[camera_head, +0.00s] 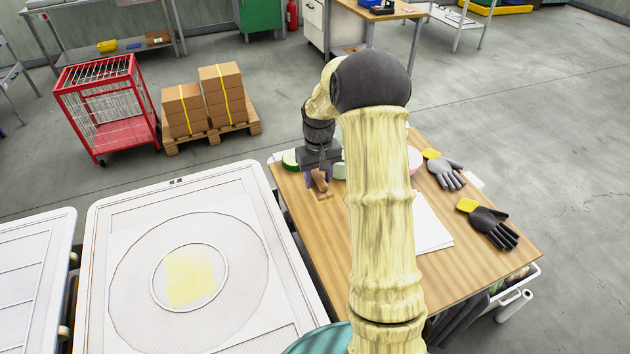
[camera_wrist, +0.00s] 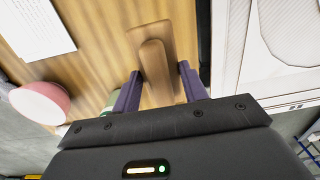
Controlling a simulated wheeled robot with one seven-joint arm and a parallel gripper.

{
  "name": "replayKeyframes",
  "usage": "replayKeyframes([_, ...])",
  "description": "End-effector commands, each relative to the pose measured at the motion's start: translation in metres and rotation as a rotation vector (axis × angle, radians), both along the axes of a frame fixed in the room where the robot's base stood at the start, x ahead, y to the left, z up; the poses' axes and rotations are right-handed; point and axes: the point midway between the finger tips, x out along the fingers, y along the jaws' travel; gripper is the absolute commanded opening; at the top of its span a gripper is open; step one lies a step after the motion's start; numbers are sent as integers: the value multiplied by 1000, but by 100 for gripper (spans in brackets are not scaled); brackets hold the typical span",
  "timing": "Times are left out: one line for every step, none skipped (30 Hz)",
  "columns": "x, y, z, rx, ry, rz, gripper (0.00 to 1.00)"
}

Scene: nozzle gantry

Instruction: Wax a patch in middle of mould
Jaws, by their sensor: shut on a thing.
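The white mould (camera_head: 125,235) lies at the left, with concentric circles on its face. A pale yellow square patch (camera_head: 190,275) covers the middle of the inner circle. My gripper (camera_head: 319,178) is over the wooden table, to the right of the mould's far part. It is shut on a brown wooden-handled tool (camera_head: 321,187). In the wrist view the tool's wooden handle (camera_wrist: 155,68) stands between the purple fingers of my gripper (camera_wrist: 157,84). The tool's working face is hidden. The mould's edge also shows in the wrist view (camera_wrist: 232,55).
The wooden table (camera_head: 475,272) holds white paper (camera_head: 430,225), grey gloves (camera_head: 446,172), black gloves (camera_head: 490,225) and a partly hidden pink bowl (camera_head: 414,158). A green-rimmed round item (camera_head: 290,158) is beside my gripper. Another white panel (camera_head: 30,270) is left of the mould.

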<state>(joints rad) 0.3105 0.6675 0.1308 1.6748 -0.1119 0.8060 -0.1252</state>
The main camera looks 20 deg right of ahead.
Motion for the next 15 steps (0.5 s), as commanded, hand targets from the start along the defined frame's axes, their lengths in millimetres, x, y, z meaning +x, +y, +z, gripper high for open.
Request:
replayKeyframes([-1, 3, 1, 1, 3, 2, 25])
replayKeyframes([-1, 5, 0, 2, 4, 2, 25])
replayKeyframes([-1, 9, -1, 2, 4, 3, 25])
replayKeyframes([-2, 12, -3, 3, 5, 4, 25])
replayKeyframes([-3, 16, -5, 4, 5, 5, 25])
replayKeyframes([-4, 22, -7, 5, 7, 7, 25])
replayKeyframes([-6, 27, -10, 6, 8, 6, 25])
replayKeyframes([-8, 32, -13, 6, 8, 7, 25])
replayKeyframes([-11, 40, -17, 7, 9, 8, 25])
replayKeyframes([-13, 45, -20, 7, 10, 8, 25])
replayKeyframes([-16, 51, -23, 7, 9, 9, 25])
replayKeyframes([-21, 59, -28, 8, 11, 9, 25])
replayKeyframes([-24, 64, -30, 7, 9, 9, 25])
replayKeyframes([-28, 69, -34, 7, 10, 9, 25])
replayKeyframes([-33, 77, -37, 7, 10, 10, 25])
